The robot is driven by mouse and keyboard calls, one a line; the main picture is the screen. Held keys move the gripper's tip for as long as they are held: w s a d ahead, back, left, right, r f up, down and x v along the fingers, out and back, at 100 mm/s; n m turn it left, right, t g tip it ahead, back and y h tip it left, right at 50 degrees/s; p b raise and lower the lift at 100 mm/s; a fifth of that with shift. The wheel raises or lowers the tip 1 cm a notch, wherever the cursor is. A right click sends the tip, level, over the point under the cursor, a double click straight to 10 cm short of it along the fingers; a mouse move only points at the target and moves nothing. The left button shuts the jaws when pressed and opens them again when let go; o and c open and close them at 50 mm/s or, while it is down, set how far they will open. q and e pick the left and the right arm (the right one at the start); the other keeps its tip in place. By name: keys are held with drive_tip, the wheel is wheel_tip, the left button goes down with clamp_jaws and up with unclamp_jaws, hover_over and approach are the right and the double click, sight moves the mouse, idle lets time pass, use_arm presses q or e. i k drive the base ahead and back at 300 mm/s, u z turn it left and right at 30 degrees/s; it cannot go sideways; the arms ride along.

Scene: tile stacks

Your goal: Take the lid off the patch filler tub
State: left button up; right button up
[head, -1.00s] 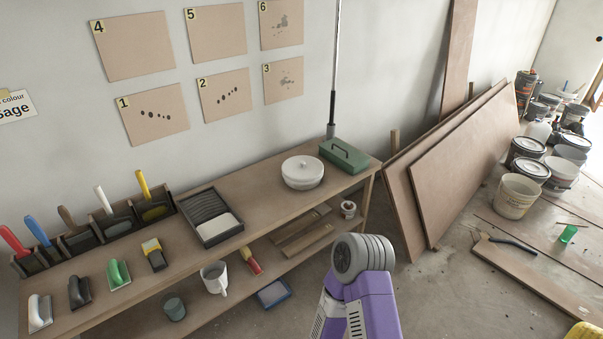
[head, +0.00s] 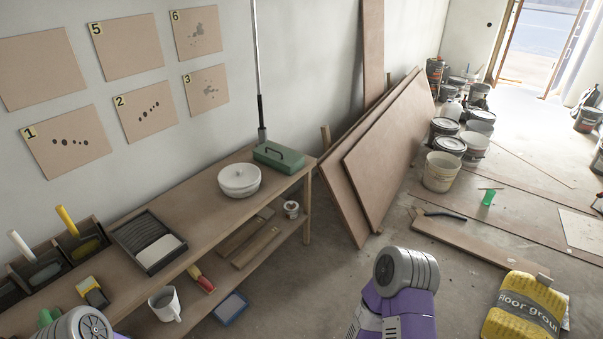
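A round white lidded tub (head: 239,180) stands upright on the wooden bench top, near its right end. Its lid has a small knob and sits on it. No label on it can be read, so I cannot tell for sure that it is the patch filler tub. A small white tub (head: 291,209) sits on the lower shelf below; its marking is too small to read. Parts of my purple and grey arms show at the bottom edge, away from both tubs. Neither gripper is in view.
On the bench (head: 195,205), a green box (head: 278,157) stands right of the white tub and a black paint tray (head: 149,242) lies left of it. A mug (head: 165,304) stands lower. Boards lean at right; buckets (head: 442,171) and a yellow grout bag (head: 523,308) are on the floor.

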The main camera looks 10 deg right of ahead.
sight(239, 175)
drive_tip(key=z, duration=1.05)
drive_tip(key=i, duration=2.95)
drive_tip(key=u, duration=2.75)
